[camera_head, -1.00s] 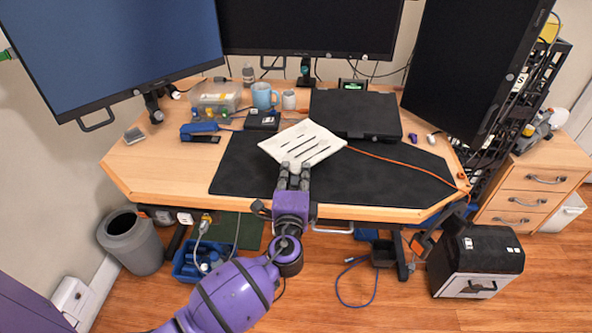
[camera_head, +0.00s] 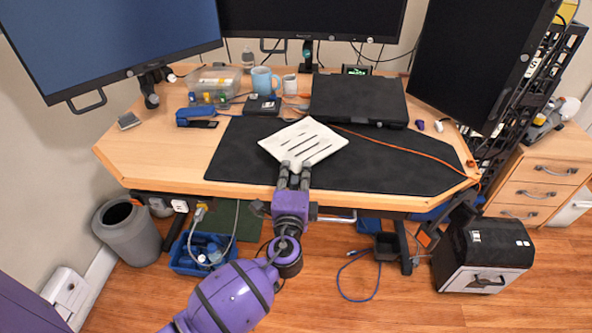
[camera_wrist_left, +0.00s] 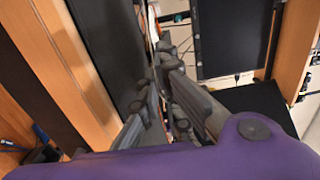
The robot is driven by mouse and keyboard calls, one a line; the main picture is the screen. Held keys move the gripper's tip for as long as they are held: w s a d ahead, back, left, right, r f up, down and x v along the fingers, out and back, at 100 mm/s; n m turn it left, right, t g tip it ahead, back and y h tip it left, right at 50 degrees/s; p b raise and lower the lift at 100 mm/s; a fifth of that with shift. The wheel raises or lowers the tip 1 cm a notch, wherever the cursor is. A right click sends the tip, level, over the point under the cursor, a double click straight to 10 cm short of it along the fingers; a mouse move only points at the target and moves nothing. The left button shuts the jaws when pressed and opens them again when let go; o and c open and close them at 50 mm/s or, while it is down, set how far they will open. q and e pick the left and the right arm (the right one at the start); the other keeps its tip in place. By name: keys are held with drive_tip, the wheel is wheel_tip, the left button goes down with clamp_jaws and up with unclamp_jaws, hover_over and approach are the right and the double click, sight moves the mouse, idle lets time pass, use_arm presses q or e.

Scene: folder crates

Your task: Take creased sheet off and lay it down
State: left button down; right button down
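The creased sheet (camera_head: 318,137) is a pale, flat, tilted piece with several dark slits, in the middle of the head view. It shows in front of the black desk mat (camera_head: 235,150); its height above the mat is hard to tell. My left gripper (camera_head: 293,170) has its fingertips at the sheet's front edge and appears shut on it. In the left wrist view the fingers (camera_wrist_left: 168,95) lie close together, and I cannot make out the sheet between them. My right gripper is not in view.
A closed black laptop (camera_head: 358,98) lies behind the sheet. A blue mug (camera_head: 262,79), a clear box (camera_head: 213,84) and a blue stapler-like tool (camera_head: 194,116) stand back left. An orange cable (camera_head: 412,151) crosses the mat. Monitors edge the desk. The mat's right part is mostly clear.

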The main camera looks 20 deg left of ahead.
use_arm(q)
drive_tip(key=shift+f+b, duration=0.65)
drive_tip(key=shift+f, duration=0.2)
drive_tip(key=shift+f+b, duration=0.65)
drive_tip(key=c, duration=1.9)
unclamp_jaws()
drive_tip(key=shift+s+r, duration=0.1)
drive_tip(key=shift+o, duration=0.2)
